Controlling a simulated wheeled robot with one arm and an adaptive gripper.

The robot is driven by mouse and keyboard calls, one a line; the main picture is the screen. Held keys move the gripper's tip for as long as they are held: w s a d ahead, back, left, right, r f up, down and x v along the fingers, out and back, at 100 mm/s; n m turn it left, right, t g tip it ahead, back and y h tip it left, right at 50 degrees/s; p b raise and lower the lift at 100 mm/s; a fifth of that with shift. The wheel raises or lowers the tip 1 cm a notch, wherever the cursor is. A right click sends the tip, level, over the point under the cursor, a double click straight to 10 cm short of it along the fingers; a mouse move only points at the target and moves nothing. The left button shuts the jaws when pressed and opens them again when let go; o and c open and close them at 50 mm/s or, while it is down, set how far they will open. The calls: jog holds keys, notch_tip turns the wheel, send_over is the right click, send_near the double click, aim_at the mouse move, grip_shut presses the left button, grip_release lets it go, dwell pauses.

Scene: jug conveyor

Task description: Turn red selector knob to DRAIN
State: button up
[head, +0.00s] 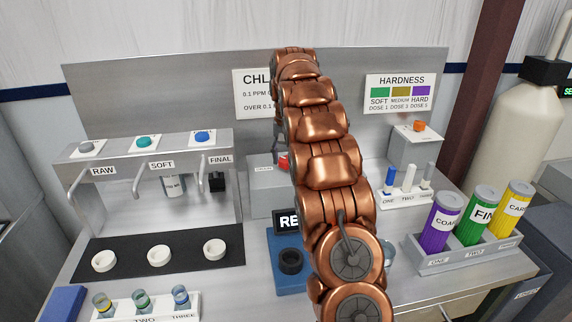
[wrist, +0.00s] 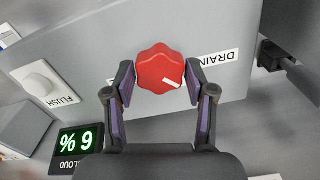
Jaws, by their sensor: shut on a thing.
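The red selector knob (wrist: 155,66) has a scalloped edge and sits on a grey panel (wrist: 100,45) in the wrist view. Its white pointer mark is on the lower right of its face, angled toward the right finger. The DRAIN label (wrist: 218,62) is upside down to the right of the knob, partly behind that finger. My gripper (wrist: 160,80) is shut on the knob, one finger on each side.
A white FLUSH button (wrist: 40,83) and a green-lit display (wrist: 77,140) lie left of the knob in the wrist view. A dark connector (wrist: 277,55) is at the right.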

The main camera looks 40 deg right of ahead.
jog(key=shift+w+r+n+b, duration=0.1)
jog(key=shift+n+b, duration=0.6)
jog(key=shift+n, duration=1)
jog(key=o, duration=1.2)
jog(key=shift+c, duration=0.2)
